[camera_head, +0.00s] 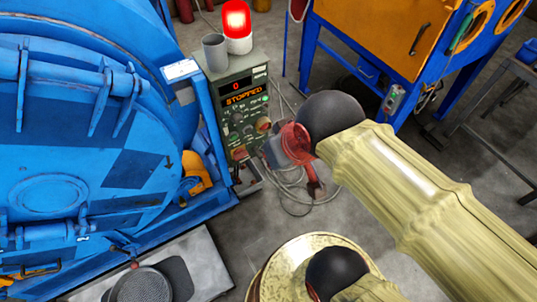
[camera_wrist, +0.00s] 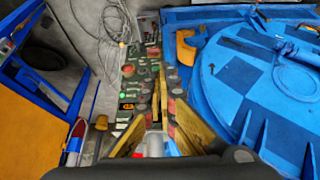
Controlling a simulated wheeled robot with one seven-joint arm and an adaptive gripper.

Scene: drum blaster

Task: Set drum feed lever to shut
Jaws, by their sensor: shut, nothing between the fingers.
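The green control panel (camera_head: 243,115) stands right of the blue drum machine (camera_head: 75,130), its display reading "STOPPED". Red knobs (camera_head: 263,125) and small buttons cover its face. I cannot single out the drum feed lever among these controls. In the wrist view the yellow fingers of my gripper (camera_wrist: 160,74) are shut and empty. They appear in front of the control panel (camera_wrist: 128,90) and hide part of its face; I cannot tell whether they touch it. In the head view my arm reaches in from the right, and the fingers are not clearly visible.
A lit red beacon (camera_head: 237,22) and a grey cup (camera_head: 215,52) stand on the panel's top. Loose cables (camera_head: 290,190) lie on the floor beside it. An orange-and-blue cabinet (camera_head: 380,35) stands at the back right. Bare floor (camera_head: 455,165) shows right of my arm.

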